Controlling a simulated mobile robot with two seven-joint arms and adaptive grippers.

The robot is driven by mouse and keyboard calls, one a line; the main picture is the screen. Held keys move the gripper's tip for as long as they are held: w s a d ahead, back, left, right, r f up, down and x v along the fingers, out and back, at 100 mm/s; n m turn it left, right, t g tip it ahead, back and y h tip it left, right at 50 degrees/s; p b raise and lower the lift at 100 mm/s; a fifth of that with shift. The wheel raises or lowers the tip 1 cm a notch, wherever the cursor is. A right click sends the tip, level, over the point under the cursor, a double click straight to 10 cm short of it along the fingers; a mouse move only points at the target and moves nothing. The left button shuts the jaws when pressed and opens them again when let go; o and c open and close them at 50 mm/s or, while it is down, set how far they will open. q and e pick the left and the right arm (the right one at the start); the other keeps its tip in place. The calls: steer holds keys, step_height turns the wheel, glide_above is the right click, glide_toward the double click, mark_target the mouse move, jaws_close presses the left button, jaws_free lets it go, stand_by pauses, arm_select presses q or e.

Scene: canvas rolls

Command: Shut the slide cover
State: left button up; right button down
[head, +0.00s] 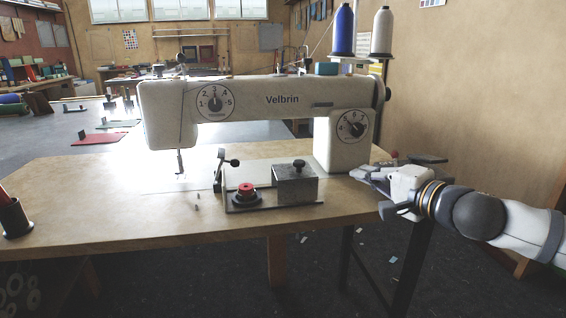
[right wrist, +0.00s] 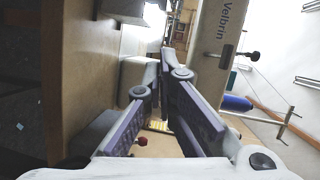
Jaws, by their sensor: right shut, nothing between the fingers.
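The slide cover (head: 296,186) looks like a grey metal box with a black knob on top. It sits at the right part of a dark base plate (head: 270,205) on the sewing table. A red bobbin (head: 245,190) on a black round seat stands uncovered at the left part of that plate, to the left of the cover. My right gripper (head: 358,172) is shut and empty, to the right of the cover and apart from it, near the table's right edge. Its closed fingers show in the right wrist view (right wrist: 161,62). My left gripper is not in view.
The white sewing machine (head: 255,100) stands right behind the plate, its pillar close to the cover. A black lever (head: 221,168) stands left of the bobbin. Blue and white thread cones (head: 343,32) rise above the machine. A dark cup (head: 13,217) stands at the table's left end.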

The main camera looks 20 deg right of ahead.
mark_target(294, 177)
steer(key=w+f+b, duration=0.1)
steer(key=w, duration=0.2)
steer(key=w+b, duration=0.1)
steer(key=w, duration=0.2)
steer(key=w+f+b, duration=0.1)
steer(key=w, duration=0.2)
steer(key=shift+w+a+f, duration=0.1)
steer(key=shift+a+f, duration=0.1)
steer(key=shift+f, duration=0.1)
steer(key=w+a+b, duration=0.1)
steer(key=w+a, duration=0.1)
steer(key=shift+w+a+r, duration=0.15)
steer(key=shift+w+a, duration=0.1)
steer(key=shift+w, duration=0.05)
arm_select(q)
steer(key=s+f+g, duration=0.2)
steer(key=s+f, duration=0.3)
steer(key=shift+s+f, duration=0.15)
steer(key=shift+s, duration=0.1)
arm_select(e)
steer(key=shift+w+a+r, duration=0.2)
steer(key=shift+a, duration=0.1)
